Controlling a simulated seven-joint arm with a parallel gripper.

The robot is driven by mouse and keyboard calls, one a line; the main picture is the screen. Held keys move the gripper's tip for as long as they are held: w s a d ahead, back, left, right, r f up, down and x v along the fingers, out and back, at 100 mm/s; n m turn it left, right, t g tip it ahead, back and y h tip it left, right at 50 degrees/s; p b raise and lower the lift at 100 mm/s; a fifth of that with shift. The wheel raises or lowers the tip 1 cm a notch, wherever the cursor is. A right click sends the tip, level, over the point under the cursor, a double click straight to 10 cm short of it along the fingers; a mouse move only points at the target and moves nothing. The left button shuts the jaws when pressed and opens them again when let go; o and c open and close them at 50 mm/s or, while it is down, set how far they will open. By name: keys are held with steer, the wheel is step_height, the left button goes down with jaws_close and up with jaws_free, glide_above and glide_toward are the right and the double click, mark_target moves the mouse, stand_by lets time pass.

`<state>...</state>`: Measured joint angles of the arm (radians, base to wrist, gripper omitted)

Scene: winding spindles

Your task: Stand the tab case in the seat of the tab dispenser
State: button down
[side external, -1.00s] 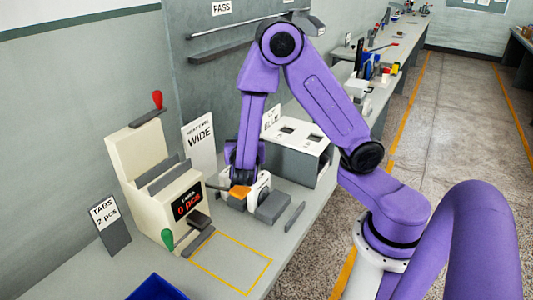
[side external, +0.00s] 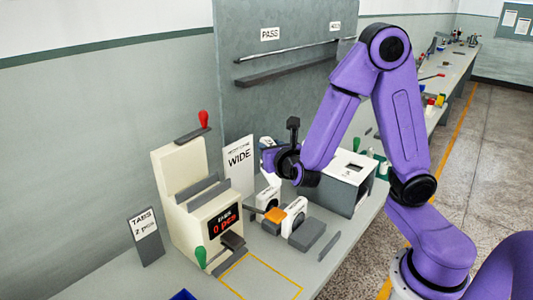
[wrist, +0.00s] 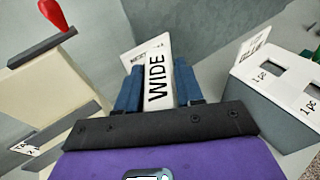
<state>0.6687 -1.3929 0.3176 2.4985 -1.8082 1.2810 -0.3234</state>
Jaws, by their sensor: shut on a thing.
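The tab dispenser (side external: 180,165) is the cream machine at the left, with a red-knobbed lever, a green-knobbed lever and a "0 pcs" display. Its cream body also shows at the left of the wrist view (wrist: 55,90).
The WIDE card (side external: 239,165) stands behind the dispenser's right side. White round-faced parts with an orange piece (side external: 275,214) and grey blocks stand below my gripper. A grey-white box (side external: 340,185) stands to the right. A TABS card (side external: 146,235) is at the left. The yellow-outlined area (side external: 262,277) looks clear.

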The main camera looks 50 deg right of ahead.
steer(key=s+d+f+m+g+h, duration=0.2)
steer(key=s+d+m+g, duration=0.15)
steer(key=m+g, duration=0.75)
steer(key=s+d+f+m+g+h, duration=0.25)
steer(key=s+m+g, duration=0.25)
steer(key=m+g, duration=0.55)
steer(key=w+a+r+m+g+y, duration=0.1)
steer(key=a+r+m+g+y, duration=0.1)
steer(key=a+m+y, duration=0.8)
steer(key=w+a+r+m+g+y, duration=0.1)
steer(key=a+m+g+y, duration=0.1)
steer(key=a+m+y, duration=0.85)
steer(key=w+r+m+t+y, duration=0.3)
steer(key=w+r+t, duration=0.2)
steer(key=w+t, duration=0.1)
steer(key=w+a+r+m+t+y, duration=0.1)
steer(key=w+r+m+t+y, duration=0.2)
steer(key=w, duration=0.6)
step_height(320, 180, up, 2)
steer(key=t+y, duration=0.1)
steer(key=t, duration=0.2)
steer(key=shift+w+a+r+y, duration=0.15)
steer(key=shift+a+r+y, duration=0.1)
steer(key=shift+a+y, duration=0.05)
steer(key=shift+d, duration=0.1)
